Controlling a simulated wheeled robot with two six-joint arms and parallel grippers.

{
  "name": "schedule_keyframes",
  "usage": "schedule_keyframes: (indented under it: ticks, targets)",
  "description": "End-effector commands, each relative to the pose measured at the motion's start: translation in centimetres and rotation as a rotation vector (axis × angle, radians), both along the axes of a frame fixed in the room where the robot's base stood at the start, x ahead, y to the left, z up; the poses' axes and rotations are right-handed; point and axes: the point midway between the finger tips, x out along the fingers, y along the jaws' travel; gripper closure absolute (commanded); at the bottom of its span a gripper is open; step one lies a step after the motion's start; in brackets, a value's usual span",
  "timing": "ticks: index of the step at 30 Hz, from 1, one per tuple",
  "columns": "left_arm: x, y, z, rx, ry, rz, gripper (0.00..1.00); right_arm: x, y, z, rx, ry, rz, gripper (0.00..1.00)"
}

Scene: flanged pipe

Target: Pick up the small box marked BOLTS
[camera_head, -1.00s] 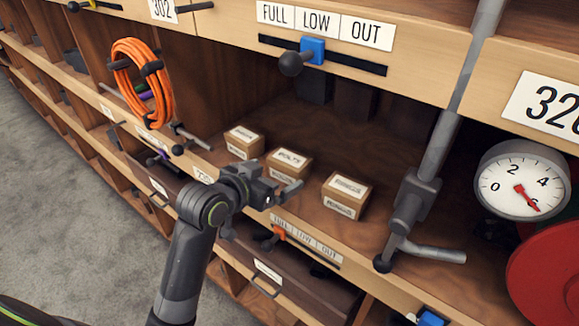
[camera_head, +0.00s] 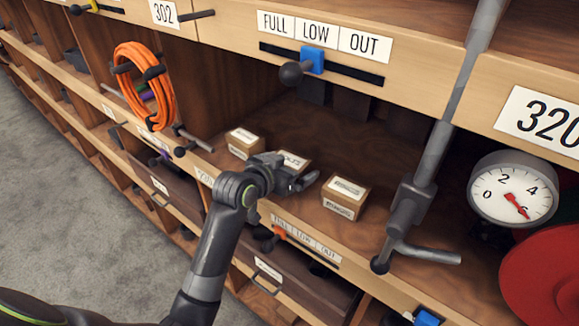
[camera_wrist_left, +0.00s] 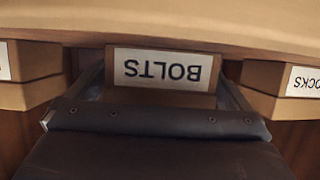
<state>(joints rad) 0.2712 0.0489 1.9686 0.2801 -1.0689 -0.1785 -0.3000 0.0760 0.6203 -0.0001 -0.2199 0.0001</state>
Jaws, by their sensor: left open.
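The small cardboard box marked BOLTS (camera_head: 293,160) is the middle of three on the shelf, partly hidden behind my left gripper (camera_head: 295,172). In the left wrist view the box (camera_wrist_left: 160,90) shows its label upside down. My left gripper (camera_wrist_left: 160,105) is open, with one finger on each side of the box. I cannot tell whether the fingers touch it. My right gripper is not in view.
A similar box (camera_head: 244,142) stands to the left and another (camera_head: 345,197) to the right, both close to the fingers. A grey upright bar with a handle (camera_head: 412,200) stands further right. An orange cable coil (camera_head: 145,86) hangs at the left.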

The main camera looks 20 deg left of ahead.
Motion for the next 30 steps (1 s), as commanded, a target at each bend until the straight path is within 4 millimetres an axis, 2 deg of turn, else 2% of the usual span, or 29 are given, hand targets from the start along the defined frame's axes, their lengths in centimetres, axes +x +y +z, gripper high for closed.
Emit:
schedule_keyframes:
  ticks: [2,14,23,26,30]
  targets:
    - [0.0,0.0,0.0,0.000,0.000,0.000,0.00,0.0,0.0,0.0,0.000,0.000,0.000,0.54]
    - [0.0,0.0,0.0,0.000,0.000,0.000,0.50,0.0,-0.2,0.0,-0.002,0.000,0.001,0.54]
    - [0.0,0.0,0.8,0.001,-0.007,-0.001,0.50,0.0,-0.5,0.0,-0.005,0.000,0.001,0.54]
    - [0.1,0.0,2.2,0.002,-0.010,-0.002,0.50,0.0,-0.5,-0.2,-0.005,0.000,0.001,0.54]
    - [0.1,0.0,5.2,0.002,-0.012,-0.002,0.50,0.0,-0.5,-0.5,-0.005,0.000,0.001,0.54]
